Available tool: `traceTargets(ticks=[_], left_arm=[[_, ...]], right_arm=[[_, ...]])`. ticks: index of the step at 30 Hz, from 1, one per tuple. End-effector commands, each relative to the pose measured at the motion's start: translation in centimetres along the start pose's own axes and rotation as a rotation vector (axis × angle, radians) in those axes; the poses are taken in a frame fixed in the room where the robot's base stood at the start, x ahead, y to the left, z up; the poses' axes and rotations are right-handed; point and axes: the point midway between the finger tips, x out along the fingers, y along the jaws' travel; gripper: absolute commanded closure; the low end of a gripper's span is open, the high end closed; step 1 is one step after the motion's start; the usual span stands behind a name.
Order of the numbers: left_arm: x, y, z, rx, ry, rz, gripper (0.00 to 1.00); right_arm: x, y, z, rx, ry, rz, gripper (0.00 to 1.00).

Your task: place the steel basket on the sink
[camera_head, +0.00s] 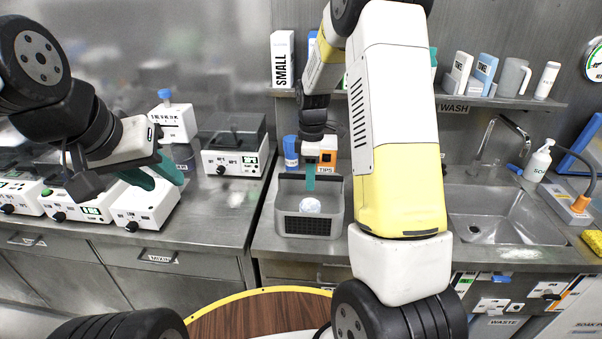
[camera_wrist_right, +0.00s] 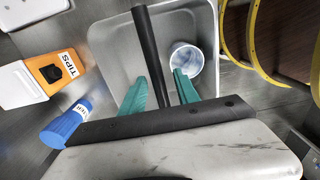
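The grey steel basket (camera_head: 308,227) stands on the counter in the middle of the head view, left of the sink (camera_head: 482,212). A small whitish cup (camera_head: 310,205) is inside it. In the right wrist view the basket (camera_wrist_right: 112,45) lies below my right gripper (camera_wrist_right: 160,78), and a dark bar that looks like its handle (camera_wrist_right: 149,45) runs between the two teal fingers, with gaps on both sides. My right gripper (camera_head: 311,176) is open over the basket. My left gripper (camera_head: 154,172) is open and empty over the white devices at left.
A blue-capped bottle (camera_head: 291,152) and an orange-and-white tips box (camera_head: 326,152) stand behind the basket. The faucet (camera_head: 490,140) and a soap bottle (camera_head: 538,160) are behind the sink. The sink basin looks empty. My right arm hides the counter between basket and sink.

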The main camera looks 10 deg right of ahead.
Motion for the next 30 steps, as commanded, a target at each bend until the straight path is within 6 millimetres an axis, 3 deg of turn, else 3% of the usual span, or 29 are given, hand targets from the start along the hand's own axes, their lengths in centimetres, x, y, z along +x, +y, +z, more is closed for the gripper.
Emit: traceTargets(ticks=[3, 9, 16, 19, 23, 27, 30], left_arm=[[0.0, 0.0, 0.0, 0.0, 0.0, 0.0, 0.64], [0.0, 0.0, 0.0, 0.0, 0.0, 0.0, 0.64], [0.0, 0.0, 0.0, 0.0, 0.0, 0.0, 0.64], [0.0, 0.0, 0.0, 0.0, 0.0, 0.0, 0.64], [0.0, 0.0, 0.0, 0.0, 0.0, 0.0, 0.64], [0.0, 0.0, 0.0, 0.0, 0.0, 0.0, 0.64], [0.0, 0.0, 0.0, 0.0, 0.0, 0.0, 0.64]], right_arm=[[-2.9, 0.1, 0.0, 0.0, 0.003, 0.005, 0.62], [-6.8, 0.1, 0.0, -0.001, 0.001, 0.004, 0.62], [-9.1, -0.1, 0.1, 0.01, 0.004, 0.006, 0.62], [-10.9, -1.2, 0.3, 0.07, 0.028, 0.028, 0.62], [-14.7, -4.5, 1.0, 0.244, 0.099, 0.082, 0.62], [-18.6, -9.6, 2.1, 0.489, 0.207, 0.141, 0.62], [-20.4, -13.5, 2.8, 0.661, 0.29, 0.171, 0.62]])
